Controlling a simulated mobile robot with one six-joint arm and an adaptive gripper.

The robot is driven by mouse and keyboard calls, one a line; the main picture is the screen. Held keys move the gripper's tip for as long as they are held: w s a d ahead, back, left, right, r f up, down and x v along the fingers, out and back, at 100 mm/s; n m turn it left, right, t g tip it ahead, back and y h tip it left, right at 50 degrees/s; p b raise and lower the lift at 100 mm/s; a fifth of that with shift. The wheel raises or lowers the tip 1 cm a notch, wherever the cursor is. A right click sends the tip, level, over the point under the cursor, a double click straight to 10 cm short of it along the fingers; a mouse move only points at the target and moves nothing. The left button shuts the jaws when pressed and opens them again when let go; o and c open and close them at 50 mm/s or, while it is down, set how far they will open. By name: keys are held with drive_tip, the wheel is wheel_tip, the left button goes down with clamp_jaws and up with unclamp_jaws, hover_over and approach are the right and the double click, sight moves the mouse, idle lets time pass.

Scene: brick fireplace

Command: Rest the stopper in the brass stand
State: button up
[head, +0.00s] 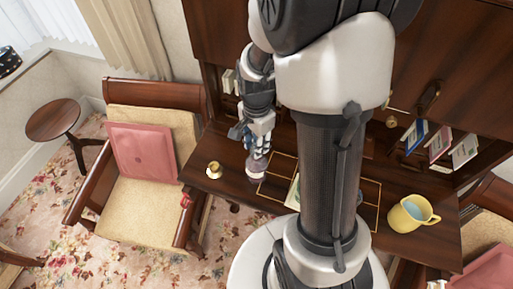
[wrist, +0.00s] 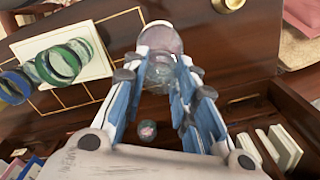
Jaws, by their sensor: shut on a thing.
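The stopper, a clear, pinkish glass piece with a rounded end (wrist: 162,38), is between the fingertips of my gripper (wrist: 158,68), which is shut on it. In the head view my gripper (head: 259,150) points down with the stopper (head: 256,172) below its tips, over the wooden desk. I cannot tell how far above the desk top it is. The brass stand (head: 214,169) is a small round gold piece on the desk, left of the gripper and apart from the stopper. The stand also shows at the top of the wrist view (wrist: 233,4).
A yellow mug (head: 408,214) stands at the desk's right. A small round glass piece (wrist: 147,128) lies behind the gripper. A cushioned armchair (head: 178,200) stands left.

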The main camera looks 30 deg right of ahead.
drive_tip(key=shift+c, duration=0.6)
drive_tip(key=shift+r+p, duration=1.2)
drive_tip(key=shift+r, duration=0.4)
drive_tip(key=shift+r+p, duration=0.6)
drive_tip(key=shift+r, duration=0.15)
drive_tip(key=shift+f, duration=0.2)
idle(0.6)
